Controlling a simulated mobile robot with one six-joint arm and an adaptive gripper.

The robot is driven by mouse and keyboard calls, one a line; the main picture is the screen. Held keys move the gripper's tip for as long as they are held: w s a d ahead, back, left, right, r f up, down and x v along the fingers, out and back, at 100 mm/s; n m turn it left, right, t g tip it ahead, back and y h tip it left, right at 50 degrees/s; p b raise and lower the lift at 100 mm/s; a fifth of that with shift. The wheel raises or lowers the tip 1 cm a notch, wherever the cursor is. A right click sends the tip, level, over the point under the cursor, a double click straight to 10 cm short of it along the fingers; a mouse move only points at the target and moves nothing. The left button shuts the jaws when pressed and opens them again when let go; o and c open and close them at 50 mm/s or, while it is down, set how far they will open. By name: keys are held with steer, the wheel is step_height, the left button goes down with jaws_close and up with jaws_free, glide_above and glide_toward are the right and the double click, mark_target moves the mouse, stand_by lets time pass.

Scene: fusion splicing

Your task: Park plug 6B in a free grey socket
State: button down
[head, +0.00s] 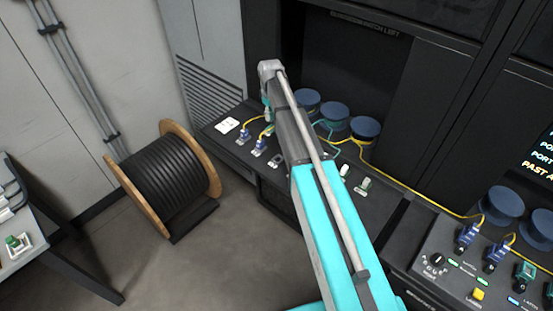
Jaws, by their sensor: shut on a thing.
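My gripper is hidden behind my own arm, which crosses the middle of the head view, so its jaws and anything in them do not show. Two blue plugs, one (243,137) at the left and one (259,147) beside it, stand on the dark bench with yellow cables. A small pale fitting (275,162) sits beside my arm on its left. Two more pale fittings, one (344,170) and one (364,185), stand right of the arm. A teal cable (328,127) runs out from behind my arm. I cannot read any plug label, so I cannot tell which is 6B.
Dark blue round canisters, such as one (365,128), line the back of the bench. A panel at the right holds blue plugs (466,236), a green plug (524,273) and a knob (436,260). A cable drum (165,180) stands on the floor at left.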

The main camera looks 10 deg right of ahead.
steer(key=shift+r+p, duration=0.45)
steer(key=shift+r, duration=0.1)
steer(key=shift+w, duration=0.2)
